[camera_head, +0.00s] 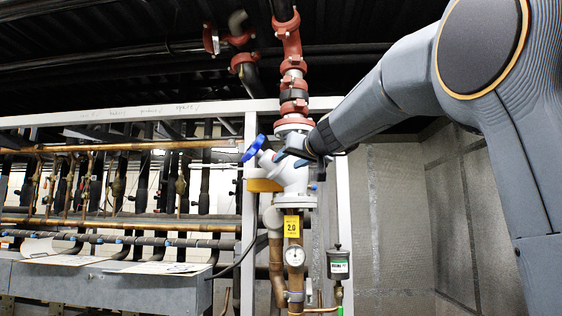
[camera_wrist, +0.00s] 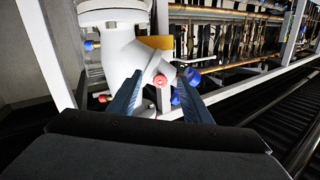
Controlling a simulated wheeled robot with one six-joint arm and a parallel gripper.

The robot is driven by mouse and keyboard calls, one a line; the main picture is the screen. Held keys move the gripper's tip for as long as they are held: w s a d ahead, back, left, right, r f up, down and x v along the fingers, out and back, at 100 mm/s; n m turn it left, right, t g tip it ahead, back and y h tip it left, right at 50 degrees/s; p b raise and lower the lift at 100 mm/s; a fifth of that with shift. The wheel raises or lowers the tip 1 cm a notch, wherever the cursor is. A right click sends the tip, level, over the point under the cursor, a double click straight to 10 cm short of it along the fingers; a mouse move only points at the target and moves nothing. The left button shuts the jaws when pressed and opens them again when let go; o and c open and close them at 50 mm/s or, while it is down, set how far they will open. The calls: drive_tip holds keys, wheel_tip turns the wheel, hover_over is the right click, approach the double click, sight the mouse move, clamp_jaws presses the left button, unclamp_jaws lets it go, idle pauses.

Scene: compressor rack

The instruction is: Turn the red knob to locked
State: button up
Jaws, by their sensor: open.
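A small round red knob (camera_wrist: 160,80) sits on the front of a white valve body (camera_wrist: 125,60) in the wrist view. A second, smaller red piece (camera_wrist: 103,98) shows at the valve's lower left. My gripper (camera_wrist: 160,90) is open, with one finger on either side of the front red knob in the picture and nothing held. I cannot tell how far the fingertips are from it.
A blue handwheel (camera_head: 253,148) projects from the valve's left. Red-coupled pipe (camera_head: 292,55) rises above; a pressure gauge (camera_head: 294,256) and yellow tag (camera_head: 292,226) sit below. White frame posts (camera_head: 249,200) stand close by. Several pipes fill the rack at left.

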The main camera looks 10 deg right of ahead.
drive_tip(key=w+a+r+p, duration=0.1)
drive_tip(key=w+r+p, duration=0.2)
drive_tip(key=w, duration=0.4)
drive_tip(key=shift+w+t+p, duration=0.2)
drive_tip(key=shift+t+p, duration=0.2)
drive_tip(key=shift+p, duration=0.05)
drive_tip(key=shift+a+r, duration=0.1)
drive_tip(key=shift+c, duration=0.6)
drive_tip(key=c, duration=0.9)
drive_tip(key=shift+c, duration=0.2)
